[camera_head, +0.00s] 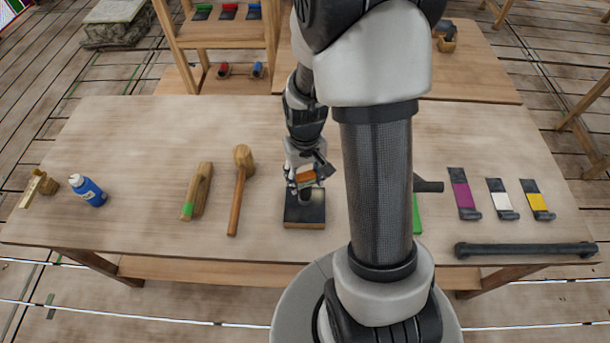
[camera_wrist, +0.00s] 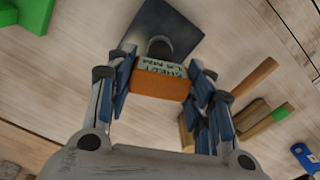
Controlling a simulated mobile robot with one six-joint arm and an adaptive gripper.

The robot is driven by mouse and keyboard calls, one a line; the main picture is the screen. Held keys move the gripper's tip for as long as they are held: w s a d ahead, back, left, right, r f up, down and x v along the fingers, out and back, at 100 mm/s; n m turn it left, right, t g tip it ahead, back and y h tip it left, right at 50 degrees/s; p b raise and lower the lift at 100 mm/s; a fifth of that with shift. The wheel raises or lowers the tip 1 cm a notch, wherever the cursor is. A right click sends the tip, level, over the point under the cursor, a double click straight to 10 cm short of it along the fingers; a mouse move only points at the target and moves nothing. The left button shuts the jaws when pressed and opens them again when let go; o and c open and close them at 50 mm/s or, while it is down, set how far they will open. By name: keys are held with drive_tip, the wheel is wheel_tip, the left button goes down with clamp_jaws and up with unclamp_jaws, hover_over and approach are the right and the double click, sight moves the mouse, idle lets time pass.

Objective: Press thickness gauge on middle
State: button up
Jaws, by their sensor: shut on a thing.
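An orange block with a pale lettered label, which looks like the thickness gauge (camera_wrist: 160,83), is between the fingers of my gripper (camera_wrist: 162,88). It also shows as a small orange patch in the head view (camera_head: 305,176). My gripper (camera_head: 306,180) is shut on it, above a dark square plate (camera_head: 304,215) on the table. A short dark round post (camera_wrist: 160,46) stands at the plate's middle, right by the block's far edge. I cannot tell whether block and post touch.
A wooden mallet (camera_head: 239,190) and a green-tipped wooden piece (camera_head: 197,190) lie left of the plate, with a blue bottle (camera_head: 88,190) farther left. Purple (camera_head: 462,195), white (camera_head: 502,198) and yellow (camera_head: 537,200) pieces and a dark bar (camera_head: 525,250) lie right.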

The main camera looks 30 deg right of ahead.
drive_tip(key=shift+f, duration=0.1)
drive_tip(key=shift+f+b, duration=1.2)
drive_tip(key=shift+f, duration=0.2)
drive_tip(key=shift+s, duration=0.1)
idle(0.9)
drive_tip(key=shift+r+p, duration=2)
drive_tip(key=shift+r, duration=0.6)
drive_tip(key=shift+f, duration=0.25)
drive_tip(key=shift+f+b, duration=1.95)
drive_tip(key=shift+f, duration=0.2)
